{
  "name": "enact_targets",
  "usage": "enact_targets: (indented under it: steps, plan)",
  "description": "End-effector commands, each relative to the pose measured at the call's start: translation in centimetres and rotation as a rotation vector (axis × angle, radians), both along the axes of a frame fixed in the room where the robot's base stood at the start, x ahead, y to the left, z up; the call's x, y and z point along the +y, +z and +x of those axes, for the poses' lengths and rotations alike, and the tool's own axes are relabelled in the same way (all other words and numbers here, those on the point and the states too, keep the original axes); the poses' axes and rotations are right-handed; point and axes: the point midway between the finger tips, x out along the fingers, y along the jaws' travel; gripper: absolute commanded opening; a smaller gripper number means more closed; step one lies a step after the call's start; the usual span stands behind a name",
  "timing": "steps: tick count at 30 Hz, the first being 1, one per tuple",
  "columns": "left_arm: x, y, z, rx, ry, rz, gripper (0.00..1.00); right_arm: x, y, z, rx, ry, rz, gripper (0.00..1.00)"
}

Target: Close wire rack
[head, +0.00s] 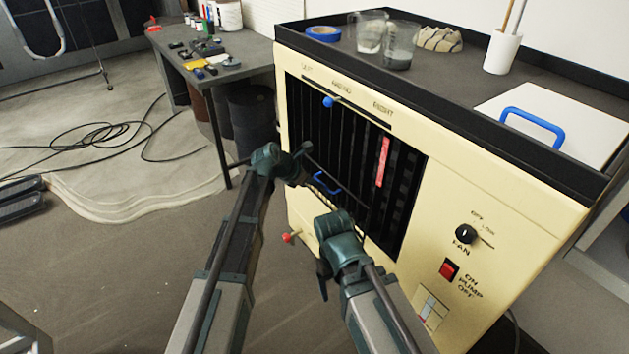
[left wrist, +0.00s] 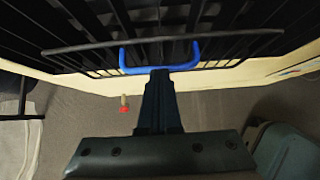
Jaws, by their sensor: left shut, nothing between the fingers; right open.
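The wire rack has a dark front rail and thin bars in the left wrist view (left wrist: 230,38), with a blue U-shaped handle (left wrist: 127,60). In the head view the blue handle (head: 326,185) shows at the lower part of the dark opening in the cream cabinet (head: 500,190). My left gripper (head: 306,178) is shut and empty; its tips (left wrist: 160,72) are at the middle of the handle, and I cannot tell whether they touch it. My right gripper (head: 322,285) is open and empty, lower, in front of the cabinet; its fingers are mostly hidden.
A blue knob (head: 328,101) sits on the slider above the opening, and a red knob (head: 287,238) is low on the cabinet's left. Fan knob (head: 465,234) and red switch (head: 449,269) are on the right. Beakers (head: 399,45) stand on top. Floor at left is open, with cables.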

Motion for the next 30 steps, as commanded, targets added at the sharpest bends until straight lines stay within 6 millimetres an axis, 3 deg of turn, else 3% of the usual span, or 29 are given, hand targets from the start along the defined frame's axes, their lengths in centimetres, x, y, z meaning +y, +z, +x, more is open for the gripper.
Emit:
enact_targets:
  steps: [1, 7, 30]
  plan:
    - [-1.0, 0.7, 0.7, 0.007, -0.004, 0.006, 0.00, 0.0, 0.8, 0.0, 0.000, 0.000, 0.001, 0.81]
    - [-2.1, 0.9, 1.5, 0.041, -0.003, 0.052, 0.00, 0.0, 1.8, 0.0, 0.000, 0.000, 0.001, 0.81]
    - [-2.2, 1.2, 1.8, 0.057, -0.002, 0.080, 0.00, 0.0, 2.6, 0.0, 0.000, 0.000, 0.001, 0.81]
